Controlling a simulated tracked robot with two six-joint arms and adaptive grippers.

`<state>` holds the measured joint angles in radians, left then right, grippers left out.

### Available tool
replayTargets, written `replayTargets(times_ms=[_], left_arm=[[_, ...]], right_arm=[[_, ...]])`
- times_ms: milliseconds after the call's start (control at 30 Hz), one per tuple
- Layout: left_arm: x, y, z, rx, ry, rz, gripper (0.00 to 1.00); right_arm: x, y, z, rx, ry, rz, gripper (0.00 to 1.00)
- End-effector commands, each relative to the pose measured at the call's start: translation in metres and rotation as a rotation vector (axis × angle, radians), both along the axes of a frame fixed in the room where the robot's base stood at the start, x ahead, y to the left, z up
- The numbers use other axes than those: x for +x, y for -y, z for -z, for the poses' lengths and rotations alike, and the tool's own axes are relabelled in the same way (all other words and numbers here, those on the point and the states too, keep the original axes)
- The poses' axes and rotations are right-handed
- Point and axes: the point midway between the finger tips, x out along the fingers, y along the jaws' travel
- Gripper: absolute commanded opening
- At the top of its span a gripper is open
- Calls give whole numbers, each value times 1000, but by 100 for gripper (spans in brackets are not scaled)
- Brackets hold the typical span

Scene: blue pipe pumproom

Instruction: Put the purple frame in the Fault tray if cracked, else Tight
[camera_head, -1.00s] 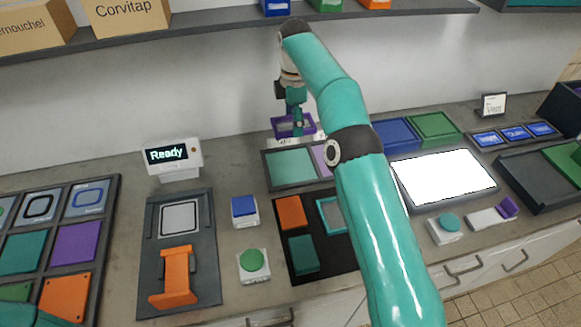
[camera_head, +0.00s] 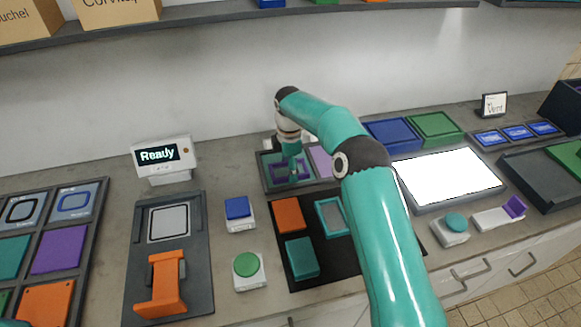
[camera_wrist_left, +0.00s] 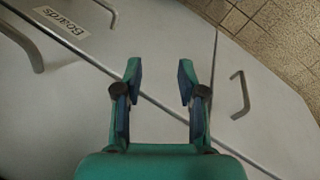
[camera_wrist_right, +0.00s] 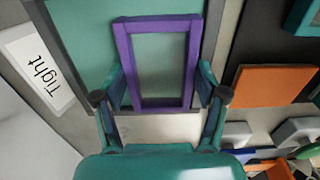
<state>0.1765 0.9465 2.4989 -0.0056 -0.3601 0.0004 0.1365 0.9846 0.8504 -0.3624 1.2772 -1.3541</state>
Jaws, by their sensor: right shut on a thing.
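The purple frame (camera_wrist_right: 122,62) is a rectangle around a dull grey-green pane; no crack shows in the right wrist view. My right gripper (camera_wrist_right: 163,86) is shut on its sides near the lower end. In the head view the frame (camera_head: 275,172) is at the teal left compartment of the tray (camera_head: 262,160), partly hidden by my right gripper (camera_head: 291,172). I cannot tell whether it touches the floor. A "Tight" label (camera_wrist_right: 38,72) lies beside this teal compartment (camera_wrist_right: 82,38). The Fault label is not readable. My left gripper (camera_wrist_left: 158,78) is open and empty above cabinet fronts.
A lilac compartment (camera_head: 321,160) adjoins on the right. In front lies a black mat with an orange block (camera_head: 289,214), a teal block (camera_head: 301,257) and a teal frame (camera_head: 322,219). A "Ready" display (camera_head: 160,155) stands left. A bright white panel (camera_head: 447,177) is right.

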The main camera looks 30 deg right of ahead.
Motion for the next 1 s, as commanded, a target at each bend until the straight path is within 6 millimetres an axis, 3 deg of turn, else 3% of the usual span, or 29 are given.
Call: replayTargets(times_ms=[400,433,567,1000], left_arm=[[0,0,1,0,0,0,40],[0,0,0,0,0,0,40],[0,0,0,0,0,0,40],[0,0,0,0,0,0,40]], right_arm=[[0,0,8,0,1,0,30],[0,0,7,0,2,0,77],[0,0,7,0,1,0,97],[0,1,2,-1,2,1,97]])
